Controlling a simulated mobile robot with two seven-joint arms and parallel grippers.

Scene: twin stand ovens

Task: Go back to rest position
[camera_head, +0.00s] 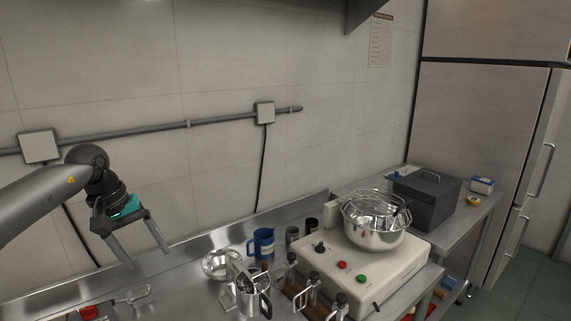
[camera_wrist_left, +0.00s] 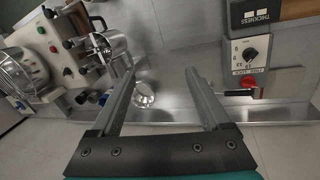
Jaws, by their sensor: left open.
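My left gripper (camera_head: 146,249) comes in from the left in the head view, raised in front of the wall above the steel counter. Its two long grey fingers are apart, with nothing between them. In the left wrist view the open fingers (camera_wrist_left: 160,75) point over the counter, with a small metal bowl (camera_wrist_left: 144,95) on the counter beyond them. My right gripper is in neither view.
The steel counter holds a metal bowl (camera_head: 221,264), a blue jug (camera_head: 263,243), metal pitchers (camera_head: 252,298) and a cream machine (camera_head: 351,275) with a large steel bowl (camera_head: 374,236). A dark box (camera_head: 427,199) stands at the right. A wall pipe (camera_head: 215,120) runs behind my left arm.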

